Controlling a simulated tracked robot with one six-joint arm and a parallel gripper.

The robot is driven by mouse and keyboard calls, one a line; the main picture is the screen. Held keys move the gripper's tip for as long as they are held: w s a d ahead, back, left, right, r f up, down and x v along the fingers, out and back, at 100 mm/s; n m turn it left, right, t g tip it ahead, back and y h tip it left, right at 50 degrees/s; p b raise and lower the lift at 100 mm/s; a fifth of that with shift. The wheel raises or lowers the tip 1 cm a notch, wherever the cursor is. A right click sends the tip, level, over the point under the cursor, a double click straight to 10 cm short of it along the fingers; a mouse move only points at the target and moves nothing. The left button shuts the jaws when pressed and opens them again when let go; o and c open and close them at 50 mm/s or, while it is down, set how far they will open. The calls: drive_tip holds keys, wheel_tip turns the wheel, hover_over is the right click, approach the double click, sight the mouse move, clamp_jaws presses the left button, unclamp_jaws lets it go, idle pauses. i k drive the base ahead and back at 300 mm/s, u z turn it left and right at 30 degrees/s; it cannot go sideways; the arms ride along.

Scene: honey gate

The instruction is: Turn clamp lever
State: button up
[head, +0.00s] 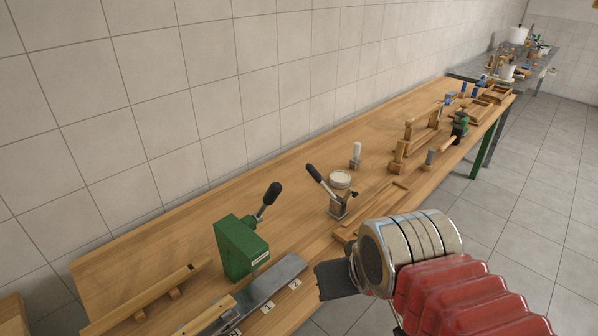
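A green block (242,250) with a small white label stands on the wooden bench. A metal lever with a black knob (269,196) rises from it, tilted up to the right. Behind it to the right, a small metal fixture (338,207) has a lever with a black grip (315,174) tilted up to the left. I cannot tell which of the two is the clamp lever. My gripper (334,281) is a dark shape at the bench's front edge, right of the green block and apart from both levers. Its fingers cannot be made out.
A grey metal strip (262,294) with numbered labels lies in front of the green block. A round white-topped container (340,180) and a white-topped post (356,155) stand behind the fixture. Wooden frames crowd the far bench. Bare wood (190,235) lies along the tiled wall.

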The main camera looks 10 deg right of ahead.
sight(310, 168)
drive_tip(key=u, duration=4)
drive_tip(key=k, duration=1.3)
drive_tip(key=u, duration=0.05)
